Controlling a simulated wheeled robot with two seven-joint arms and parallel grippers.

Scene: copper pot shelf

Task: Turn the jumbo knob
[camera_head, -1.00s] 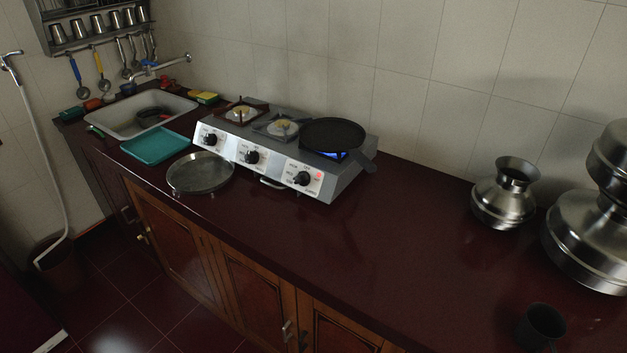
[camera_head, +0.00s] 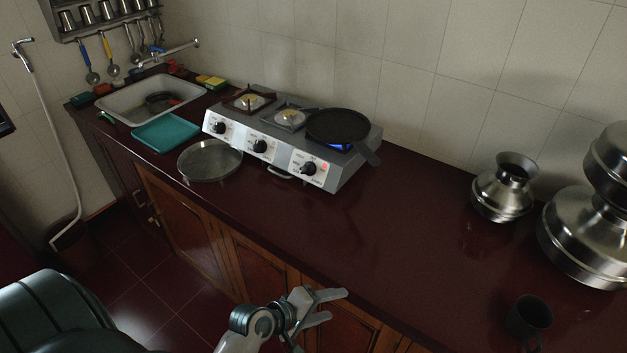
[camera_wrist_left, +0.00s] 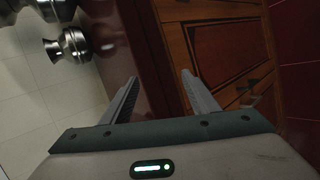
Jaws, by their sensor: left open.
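A silver stove (camera_head: 345,170) with three black knobs stands on the counter against the wall. The middle knob (camera_head: 260,146) and left knob (camera_head: 220,127) are also clear. The knob labels are too small to read. My left gripper (camera_head: 336,305) is open and empty in front of the cabinets, well below and apart from the knobs. Its open fingers also show in the left wrist view (camera_wrist_left: 160,76). My right gripper is out of view.
A round metal tray (camera_head: 210,161) lies in front of the stove's left part. A teal tray (camera_head: 166,133) is near the sink (camera_head: 125,101). Metal pots (camera_head: 503,190) and a dark cup (camera_head: 529,317) stand to the right. The counter (camera_head: 400,220) right of the stove is clear.

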